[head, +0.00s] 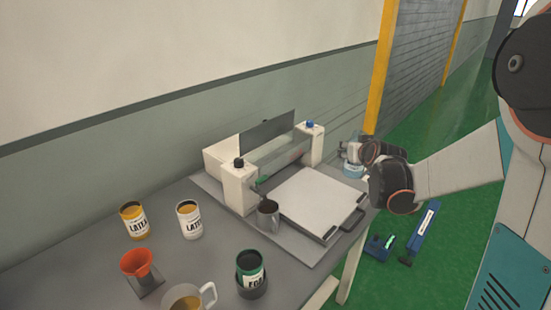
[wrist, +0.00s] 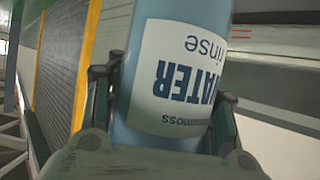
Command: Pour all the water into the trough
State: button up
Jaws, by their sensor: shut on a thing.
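A clear blue water bottle (head: 352,169) with a white label is at the far right end of the table in the head view, partly hidden by my gripper (head: 366,153). In the wrist view, the bottle (wrist: 168,138) fills the middle, its "WATER rinse" label upside down. The fingers of my gripper (wrist: 166,92) are on both sides of the bottle, shut on it. The bottle's mouth and water level cannot be made out. A white device (head: 238,187) with two posts and a bar stands on the table. I cannot tell which part is the trough.
The wall runs behind the table (head: 80,258).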

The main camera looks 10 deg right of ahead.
dwell(0.5)
jog(key=s+a+f+y, duration=0.1)
jog(key=s+a+f, duration=0.2)
jog(key=a, duration=0.3)
jog(key=s+a+f+n, duration=0.1)
jog(key=s+a+f, duration=0.1)
jog(key=s+a, duration=0.3)
jog(key=s+a+f+n+y, duration=0.1)
jog(key=s+a+f, duration=0.2)
jog(key=a, duration=0.6)
jog(key=shift+s+f+y, duration=0.3)
jog(key=shift+s, duration=0.5)
jog(key=shift+s+a, duration=0.1)
jog(key=shift+s, duration=0.05)
